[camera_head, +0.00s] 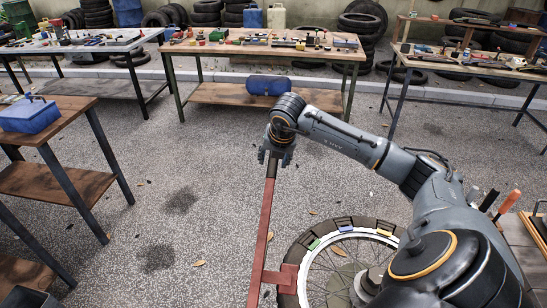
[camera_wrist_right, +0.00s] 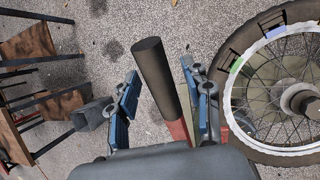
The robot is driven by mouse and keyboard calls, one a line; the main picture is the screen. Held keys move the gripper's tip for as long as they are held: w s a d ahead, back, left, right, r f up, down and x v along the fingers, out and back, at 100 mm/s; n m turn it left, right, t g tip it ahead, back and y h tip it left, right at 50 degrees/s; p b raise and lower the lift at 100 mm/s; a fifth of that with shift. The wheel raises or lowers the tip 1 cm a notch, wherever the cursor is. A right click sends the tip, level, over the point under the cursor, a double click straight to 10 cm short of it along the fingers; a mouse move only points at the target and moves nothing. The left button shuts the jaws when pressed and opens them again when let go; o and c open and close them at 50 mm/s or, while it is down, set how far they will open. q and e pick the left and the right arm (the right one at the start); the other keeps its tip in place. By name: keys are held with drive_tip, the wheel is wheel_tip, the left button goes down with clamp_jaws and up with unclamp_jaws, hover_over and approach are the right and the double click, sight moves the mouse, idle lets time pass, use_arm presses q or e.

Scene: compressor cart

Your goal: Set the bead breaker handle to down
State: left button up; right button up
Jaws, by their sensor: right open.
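The bead breaker handle is a long red bar (camera_head: 263,225) that stretches from my right gripper (camera_head: 276,155) toward the bottom of the head view. Near the bottom it meets a short red crosspiece beside the wheel. In the right wrist view, its dark round grip (camera_wrist_right: 155,75) lies between the two blue-padded fingers of my right gripper (camera_wrist_right: 160,72), with gaps showing on both sides. The red part shows at the base of the fingers, near the right one. My right gripper is open around the handle. My left gripper is not in view.
A spoked wheel with a tyre (camera_head: 310,240) lies right of the red bar, close to it. A wooden bench with a blue box (camera_head: 30,115) stands at the left. Benches with tools (camera_head: 265,50) line the back. The grey floor (camera_head: 180,170) left of the bar is clear.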

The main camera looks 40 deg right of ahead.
drive_tip(key=shift+w+f, duration=0.1)
drive_tip(key=shift+f, duration=0.15)
clamp_jaws()
drive_tip(key=shift+d+f, duration=0.1)
drive_tip(key=w+d+f+g+y+b, duration=0.1)
drive_tip(key=f+b, duration=0.4)
drive_tip(key=f, duration=0.5)
drive_tip(key=w+d+f+g+y+b, duration=0.2)
drive_tip(key=f+b, duration=0.3)
drive_tip(key=f, duration=0.5)
drive_tip(key=shift+d+m+y+b, duration=0.3)
drive_tip(key=shift+d+y+b, duration=0.1)
drive_tip(key=shift+y, duration=0.1)
